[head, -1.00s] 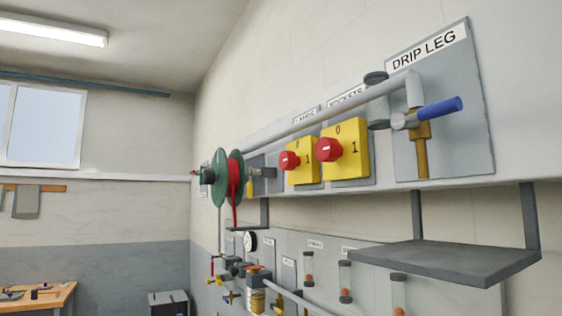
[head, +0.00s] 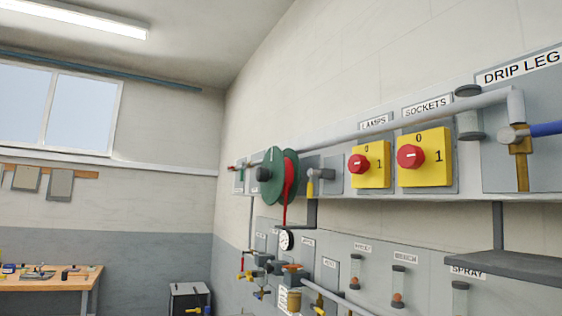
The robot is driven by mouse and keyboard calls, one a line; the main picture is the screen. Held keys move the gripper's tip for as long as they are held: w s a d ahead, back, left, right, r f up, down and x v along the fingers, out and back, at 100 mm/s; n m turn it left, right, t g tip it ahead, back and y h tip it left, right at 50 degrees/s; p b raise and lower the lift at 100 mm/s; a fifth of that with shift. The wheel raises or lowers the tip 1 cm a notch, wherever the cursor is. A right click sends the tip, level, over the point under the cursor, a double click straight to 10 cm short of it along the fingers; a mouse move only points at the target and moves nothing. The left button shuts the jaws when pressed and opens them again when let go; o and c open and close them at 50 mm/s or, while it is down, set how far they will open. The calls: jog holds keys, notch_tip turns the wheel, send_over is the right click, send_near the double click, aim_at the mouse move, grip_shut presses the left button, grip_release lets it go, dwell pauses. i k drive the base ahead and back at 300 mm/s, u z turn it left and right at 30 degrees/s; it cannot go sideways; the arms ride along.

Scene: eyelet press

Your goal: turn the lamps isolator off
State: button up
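The lamps isolator (head: 372,165) is a yellow plate with a red rotary knob (head: 359,164), marked 0 at the top and 1 at the right, on the wall panel right of centre. A LAMPS label (head: 375,122) is above it. The knob's pale mark looks roughly level, toward the 1 side, but it is small. The similar sockets isolator (head: 425,157) is just to its right, under a SOCKETS label (head: 427,106). My gripper is not in view.
A grey pipe (head: 400,118) runs along the panel above the isolators. A drip leg valve with a blue lever (head: 546,129) and a grey shelf (head: 515,265) are at the right. The space before the isolators looks clear.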

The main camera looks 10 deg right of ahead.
aim_at(357, 164)
jog(key=u, duration=1.9)
jog(key=i, duration=1.9)
jog(key=z, duration=3.7)
jog(key=i, duration=0.7)
jog(key=z, duration=0.15)
